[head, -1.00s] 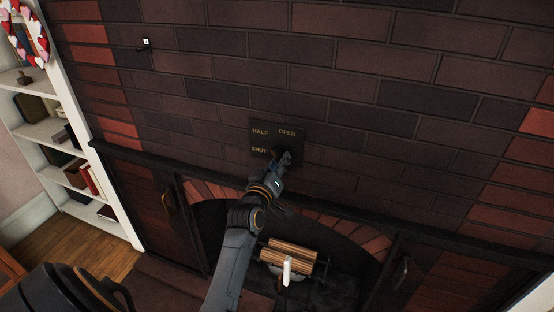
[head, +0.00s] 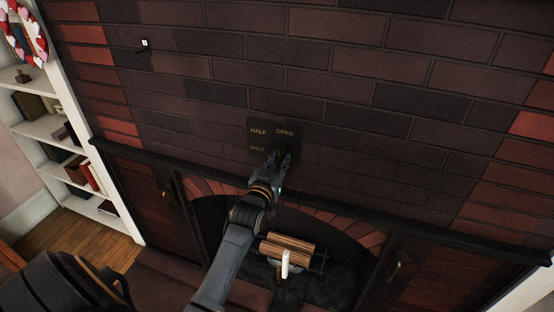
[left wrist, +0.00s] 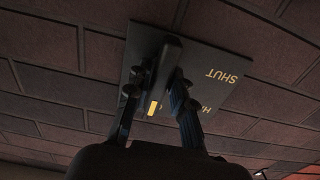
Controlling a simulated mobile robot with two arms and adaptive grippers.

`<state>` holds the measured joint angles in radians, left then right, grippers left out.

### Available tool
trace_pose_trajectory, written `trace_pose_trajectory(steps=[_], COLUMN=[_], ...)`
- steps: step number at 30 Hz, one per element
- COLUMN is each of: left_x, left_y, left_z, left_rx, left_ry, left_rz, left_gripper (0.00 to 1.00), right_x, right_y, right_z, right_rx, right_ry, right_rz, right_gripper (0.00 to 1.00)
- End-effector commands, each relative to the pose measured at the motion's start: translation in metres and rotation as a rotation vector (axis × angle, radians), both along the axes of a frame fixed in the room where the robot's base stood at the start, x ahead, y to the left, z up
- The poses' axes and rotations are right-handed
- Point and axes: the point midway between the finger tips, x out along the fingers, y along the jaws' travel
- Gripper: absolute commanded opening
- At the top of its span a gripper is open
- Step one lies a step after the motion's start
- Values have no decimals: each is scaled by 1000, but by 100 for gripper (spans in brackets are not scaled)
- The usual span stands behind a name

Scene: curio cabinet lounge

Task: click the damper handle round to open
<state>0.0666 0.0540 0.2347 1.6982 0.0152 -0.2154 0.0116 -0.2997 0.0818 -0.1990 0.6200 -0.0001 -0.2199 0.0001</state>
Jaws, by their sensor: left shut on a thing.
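The dark damper plate (head: 262,139) is on the brick wall above the fireplace, lettered HALF, OPEN and SHUT. My left gripper (head: 281,156) is at its lower right part, below the word OPEN. In the left wrist view, the gripper (left wrist: 158,97) is shut on the dark damper handle (left wrist: 164,68), with one finger on each side. The handle has a yellow mark near its end. The plate (left wrist: 228,91) behind it shows SHUT upside down; HALF is partly covered by a finger. I cannot tell which word the handle points to. My right gripper is not in view.
Below is the fireplace opening with a bundle of logs (head: 288,247) and a white upright piece (head: 285,264). A dark ledge (head: 370,218) runs under the plate. A small hook (head: 143,47) is on the wall. A bookshelf (head: 75,150) stands at left.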

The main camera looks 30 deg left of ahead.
Motion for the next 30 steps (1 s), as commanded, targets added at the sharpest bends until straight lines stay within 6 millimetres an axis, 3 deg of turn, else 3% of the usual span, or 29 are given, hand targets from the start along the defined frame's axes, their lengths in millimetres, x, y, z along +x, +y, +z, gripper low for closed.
trace_pose_trajectory(steps=[12,13,15,25,30], left_x=[0,0,0,-2,-21], left_y=[0,0,0,0,-5], left_z=[3,3,3,1,0], left_rx=[10,10,9,7,7], left_ry=[-5,-5,-4,0,2], left_rz=[1,1,1,1,1], left_gripper=[0,26,40,40,40], right_x=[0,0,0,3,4], right_y=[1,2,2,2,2], right_z=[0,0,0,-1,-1], right_rx=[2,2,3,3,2], right_ry=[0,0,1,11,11], right_rz=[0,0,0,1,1], right_gripper=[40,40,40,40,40])
